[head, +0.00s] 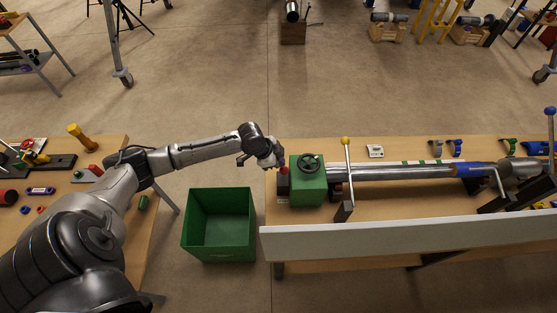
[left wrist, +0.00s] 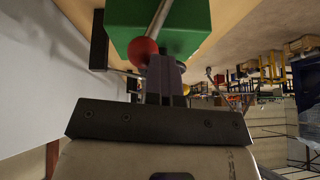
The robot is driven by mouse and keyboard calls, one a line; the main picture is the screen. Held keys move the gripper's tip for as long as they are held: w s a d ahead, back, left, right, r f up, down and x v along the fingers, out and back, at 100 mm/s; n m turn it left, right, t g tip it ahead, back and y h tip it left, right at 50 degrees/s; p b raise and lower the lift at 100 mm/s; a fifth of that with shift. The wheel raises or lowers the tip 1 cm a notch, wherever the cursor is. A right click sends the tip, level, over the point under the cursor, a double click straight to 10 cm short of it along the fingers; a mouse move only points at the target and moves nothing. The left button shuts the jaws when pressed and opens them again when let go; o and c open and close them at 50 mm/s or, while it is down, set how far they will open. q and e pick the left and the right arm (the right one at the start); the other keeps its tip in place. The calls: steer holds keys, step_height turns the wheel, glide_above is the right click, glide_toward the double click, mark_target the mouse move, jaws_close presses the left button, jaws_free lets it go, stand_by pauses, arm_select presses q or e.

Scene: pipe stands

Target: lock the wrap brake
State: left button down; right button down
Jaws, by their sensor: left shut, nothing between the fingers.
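A green box (head: 308,192) with a black handwheel (head: 310,163) on it stands at the left end of the right workbench, at one end of a long pipe (head: 400,171). In the left wrist view the green box (left wrist: 190,42) fills the top middle. A metal rod with a red ball knob (left wrist: 143,52) runs across it; the knob also shows small in the head view (head: 284,171). My left gripper (head: 279,163) is at the box's left side. Its fingers (left wrist: 164,68) are shut and empty, close beside the knob; I cannot tell whether they touch it. My right gripper is not in view.
A green open bin (head: 218,247) stands on the floor between the two benches. An upright lever with a yellow ball (head: 345,140) stands right of the green box. A long pale panel (head: 400,235) runs along the bench front. The left bench (head: 95,152) holds tools and fittings.

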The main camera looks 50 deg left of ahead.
arm_select(q)
steer(key=w+a+v, duration=0.1)
steer(key=v, duration=1.1)
stand_by(0.5)
